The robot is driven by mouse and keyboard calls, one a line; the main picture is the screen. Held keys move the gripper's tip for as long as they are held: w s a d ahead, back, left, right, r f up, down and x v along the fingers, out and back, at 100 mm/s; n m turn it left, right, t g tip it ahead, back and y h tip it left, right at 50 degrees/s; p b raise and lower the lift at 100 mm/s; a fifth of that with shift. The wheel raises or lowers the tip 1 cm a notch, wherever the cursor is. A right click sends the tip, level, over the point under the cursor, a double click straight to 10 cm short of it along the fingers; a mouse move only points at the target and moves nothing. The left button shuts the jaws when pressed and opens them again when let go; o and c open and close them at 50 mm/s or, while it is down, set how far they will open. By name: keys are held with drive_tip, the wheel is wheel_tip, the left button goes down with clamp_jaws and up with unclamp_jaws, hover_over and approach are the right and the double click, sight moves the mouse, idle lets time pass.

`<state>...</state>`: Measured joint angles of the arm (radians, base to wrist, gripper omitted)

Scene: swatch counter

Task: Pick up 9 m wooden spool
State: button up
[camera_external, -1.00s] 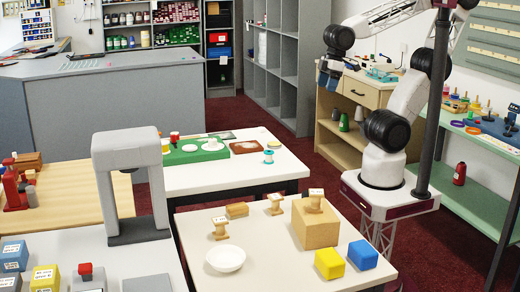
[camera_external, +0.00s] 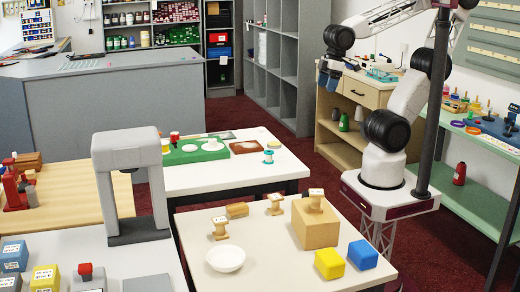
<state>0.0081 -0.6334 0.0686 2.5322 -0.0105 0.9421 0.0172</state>
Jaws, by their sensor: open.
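Three small wooden spools with pale labelled tops are on the near white table. One spool (camera_external: 220,228) stands at the left behind the white bowl, one spool (camera_external: 275,205) stands farther back in the middle, and one spool (camera_external: 315,200) is on top of a wooden block (camera_external: 316,229). The label writing is too small to read, so I cannot tell which is the 9 m one. My gripper (camera_external: 327,84) is open, raised beyond the table near the wooden cabinet, well apart from all the spools.
A white bowl (camera_external: 225,258), a yellow cube (camera_external: 329,263), a blue cube (camera_external: 362,254) and a small wooden block (camera_external: 237,210) share the near table. A grey arch-shaped stand (camera_external: 127,180) rises to its left. A teal spool (camera_external: 268,156) stands on the table behind.

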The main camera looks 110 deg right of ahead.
drive_tip(key=shift+o, duration=0.4)
idle(0.4)
drive_tip(key=m+g+y, duration=0.3)
drive_tip(key=m+y, duration=1.1)
drive_tip(key=m, duration=0.3)
approach(275, 199)
drive_tip(key=shift+s+a+f, duration=0.2)
drive_tip(key=shift+a+f, duration=0.65)
drive_tip(key=shift+f, duration=0.05)
drive_tip(key=shift+x, duration=1.3)
